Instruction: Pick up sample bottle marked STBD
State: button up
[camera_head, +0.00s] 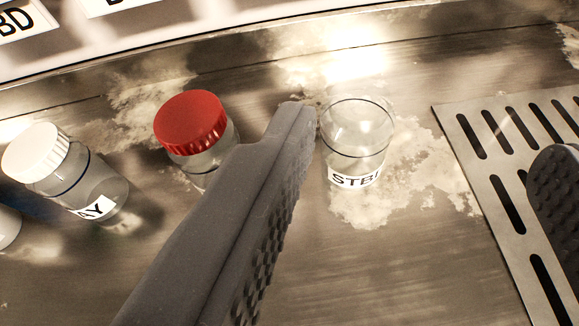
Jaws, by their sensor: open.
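The sample bottle marked STBD (357,143) stands on the metal surface right of the picture's middle. It is clear, with no cap in view, a dark ring near its top and a white label whose last letter is partly turned away. My gripper (430,140) is open. Its left finger lies close beside the bottle on the left, and I cannot tell whether they touch. Its right finger shows at the right edge, well apart from the bottle. The bottle appears between the two fingers, and nothing is held.
A red-capped bottle (192,124) stands left of my left finger, partly hidden by it. A white-capped bottle (62,170) with a label ending in AY is farther left. A slotted metal plate (487,190) lies at the right. White crusty patches mark the surface. A labelled panel edge crosses the top left.

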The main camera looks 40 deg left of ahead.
notch_tip(320, 180, down, 4)
jog(key=a+p, duration=0.1)
jog(key=a, duration=0.1)
jog(key=b, duration=0.1)
send_near(360, 94)
jog(key=x, duration=0.4)
jog(key=shift+w+f, duration=0.2)
jog(key=shift+f, duration=0.05)
jog(key=shift+b+x, duration=0.9)
jog(key=shift+x, duration=1.9)
jog(key=shift+r, duration=0.15)
jog(key=shift+c, duration=0.3)
jog(key=c, duration=0.8)
